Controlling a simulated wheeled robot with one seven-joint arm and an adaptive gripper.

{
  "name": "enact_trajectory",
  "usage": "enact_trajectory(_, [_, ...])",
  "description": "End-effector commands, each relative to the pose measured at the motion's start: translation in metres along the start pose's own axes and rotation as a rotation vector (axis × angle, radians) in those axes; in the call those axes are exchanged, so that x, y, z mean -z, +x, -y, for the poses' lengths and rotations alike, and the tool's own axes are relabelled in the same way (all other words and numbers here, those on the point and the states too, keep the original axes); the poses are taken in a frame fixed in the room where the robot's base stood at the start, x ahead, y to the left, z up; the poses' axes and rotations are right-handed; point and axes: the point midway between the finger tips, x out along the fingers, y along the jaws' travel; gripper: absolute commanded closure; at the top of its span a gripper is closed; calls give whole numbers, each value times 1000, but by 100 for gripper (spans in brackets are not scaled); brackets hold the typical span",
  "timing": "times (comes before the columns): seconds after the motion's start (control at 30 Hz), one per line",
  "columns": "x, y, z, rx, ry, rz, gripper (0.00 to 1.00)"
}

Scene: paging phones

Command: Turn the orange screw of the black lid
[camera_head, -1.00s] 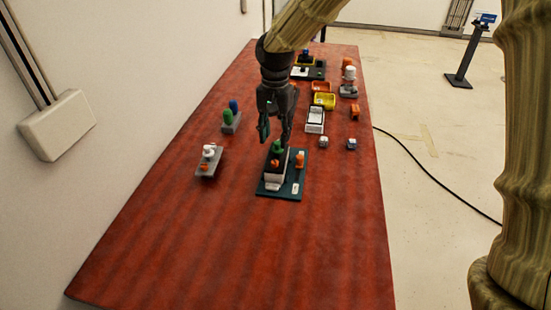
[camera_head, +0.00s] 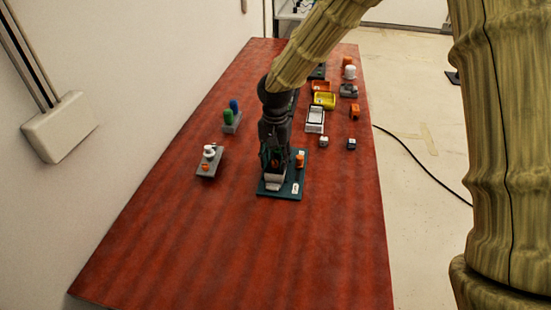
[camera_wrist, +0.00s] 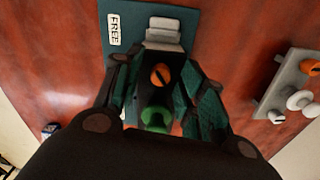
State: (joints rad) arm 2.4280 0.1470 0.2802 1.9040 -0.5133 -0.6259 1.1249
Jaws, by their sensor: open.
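The orange screw (camera_wrist: 160,75) sits on the black lid (camera_wrist: 150,95) in the wrist view, with a dark slot across its round head. A green knob (camera_wrist: 156,118) stands on the same lid, nearer my palm. The lid tops a light grey box on a dark teal board (camera_head: 293,188). My gripper (camera_wrist: 168,72) is open, with one finger to each side of the lid and the screw between them. I cannot tell whether the fingers touch the lid. In the head view my gripper (camera_head: 275,160) hides most of the lid and the screw.
An orange peg (camera_head: 300,161) stands on the teal board, right of my gripper. A grey block (camera_head: 208,162) with a white knob and an orange piece lies to the left. Yellow (camera_head: 324,101) and orange bins stand farther back. The front of the red table (camera_head: 240,250) is clear.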

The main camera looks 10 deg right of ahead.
Motion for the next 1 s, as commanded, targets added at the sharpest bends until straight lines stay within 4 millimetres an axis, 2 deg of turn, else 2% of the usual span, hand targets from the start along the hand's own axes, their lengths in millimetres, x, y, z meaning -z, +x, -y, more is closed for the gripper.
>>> enact_trajectory(0.03, [0,0,0,0,0,0,60])
enact_trajectory(0.2, [0,0,0,0,0,0,91])
enact_trajectory(0.27, [0,0,0,0,0,0,100])
enact_trajectory(0.57, [0,-2,0,-1,-35,-1,100])
enact_trajectory(1.0, [0,-3,1,-1,-336,1,100])
